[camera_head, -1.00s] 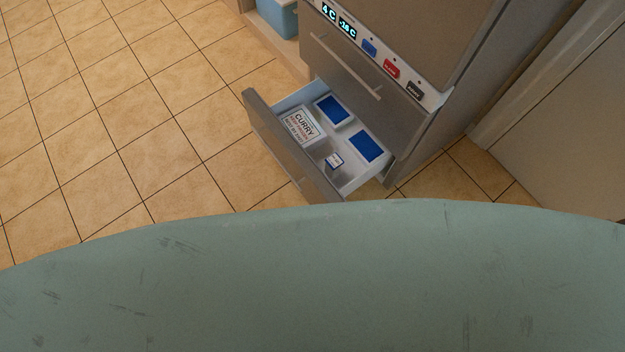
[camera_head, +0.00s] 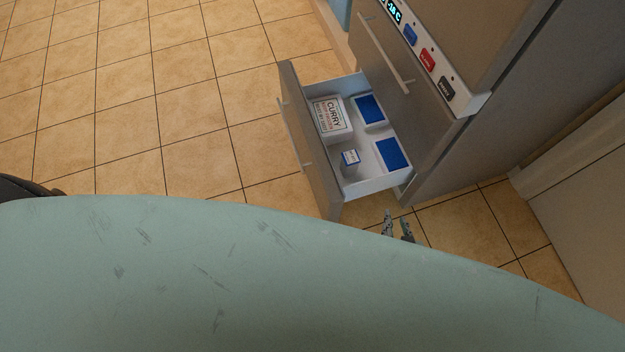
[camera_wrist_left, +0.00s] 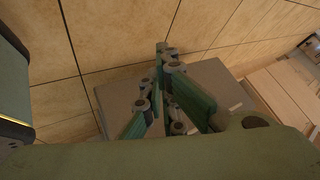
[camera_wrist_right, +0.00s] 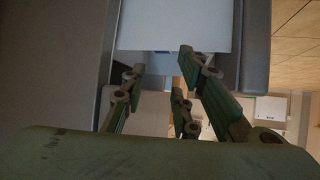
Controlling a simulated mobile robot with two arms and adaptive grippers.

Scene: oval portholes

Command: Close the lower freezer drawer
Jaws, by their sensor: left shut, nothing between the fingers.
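The lower freezer drawer (camera_head: 310,150) stands open, its grey front pulled away from the cabinet. Inside it lie a white curry box (camera_head: 331,116), two blue-topped containers (camera_head: 369,109) (camera_head: 393,154) and a small box (camera_head: 350,158). My right gripper (camera_head: 397,226) is just below the drawer's near side, fingers apart and empty. In the right wrist view, the white drawer side (camera_wrist_right: 175,25) is ahead of my right gripper (camera_wrist_right: 160,70). My left gripper (camera_wrist_left: 163,65) is shut and empty, over a grey-brown panel (camera_wrist_left: 215,80) that I cannot identify surely.
The closed upper drawer with a bar handle (camera_head: 386,55) is above the open one. A pale wall panel (camera_head: 590,180) stands at the right.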

